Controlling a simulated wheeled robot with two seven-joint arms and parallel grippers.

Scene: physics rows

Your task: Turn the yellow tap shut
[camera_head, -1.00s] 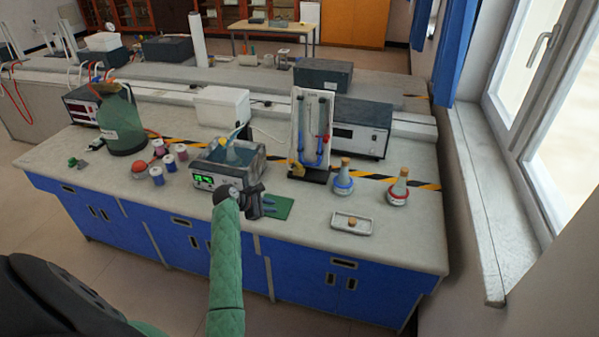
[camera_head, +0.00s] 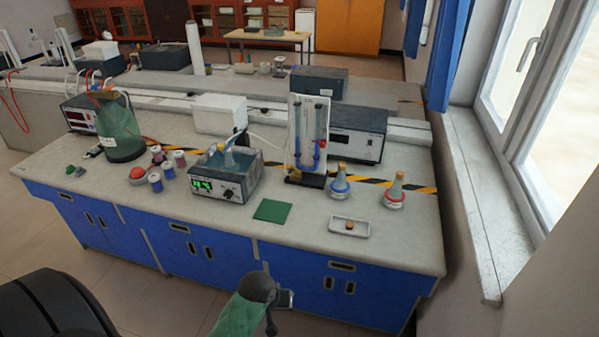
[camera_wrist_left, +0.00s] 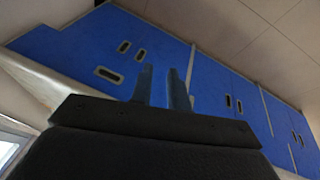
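The glass apparatus on its upright stand (camera_head: 308,135) is near the middle of the bench. A small yellow part, which looks like the yellow tap (camera_head: 294,176), is at its lower left; its turn position is too small to tell. A red part (camera_head: 322,143) is on its right side. My left gripper (camera_head: 286,299) is low in front of the bench's cabinets, well apart from the apparatus. In the left wrist view its two fingers (camera_wrist_left: 161,88) stand apart with an empty gap between them. My right gripper is not in view.
Two stoppered flasks (camera_head: 340,184) and a small tray (camera_head: 349,227) are to the right. Blue cabinets (camera_head: 300,275) front the bench. The bench's front strip is mostly clear.

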